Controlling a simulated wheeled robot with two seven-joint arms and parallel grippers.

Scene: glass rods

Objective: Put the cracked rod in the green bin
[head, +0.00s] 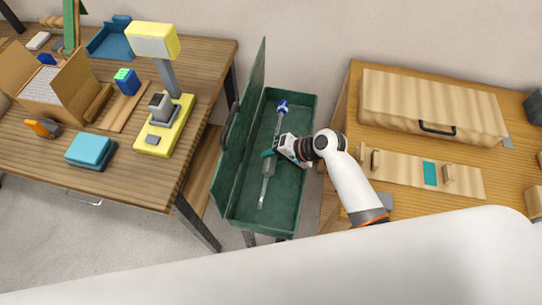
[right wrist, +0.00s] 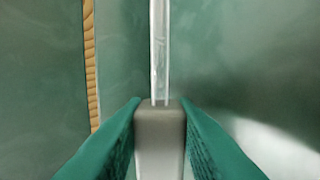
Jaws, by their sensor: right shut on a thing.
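The green bin (head: 297,214) stands between the two tables with its lid (head: 238,140) swung up on its left side. My right gripper (head: 268,156) reaches in from the right and is shut on a long glass rod (head: 265,187). The rod lies lengthwise over the bin floor, within the walls as seen from above; its height above the floor is unclear. A blue piece shows at its far end. In the right wrist view the green fingers (right wrist: 160,142) grip the rod's grey sleeve, and the clear glass (right wrist: 159,50) beyond shows faint streaks. My left gripper is out of view.
The left wooden table (head: 185,172) holds a yellow stand (head: 165,135), a teal box (head: 90,150) and a wooden case. The right wooden table (head: 360,95) carries a long wooden case (head: 430,100) and a board. The bin sits in the gap between.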

